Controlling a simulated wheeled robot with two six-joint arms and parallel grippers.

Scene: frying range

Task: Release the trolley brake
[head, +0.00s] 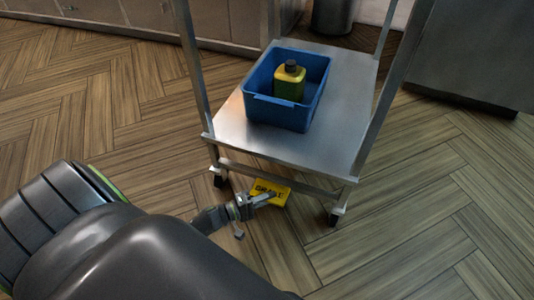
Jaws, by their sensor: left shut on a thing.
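The trolley (345,125) is a metal frame with a flat steel shelf and small dark casters. A yellow brake tab (283,187) with dark lettering sits low under its front edge, between the two front casters. My left gripper (266,198) reaches in from the lower left, down near the floor, and is shut on the yellow tab at its near edge. The gripper hides part of the tab. The lettering is too small to read surely. My right gripper is not in view.
A blue bin (258,108) with a yellow-green, dark-capped bottle (290,84) stands on the trolley shelf. Steel cabinets (215,22) line the back left, and a grey unit (470,60) stands at right. The wood floor (440,215) is clear at front right.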

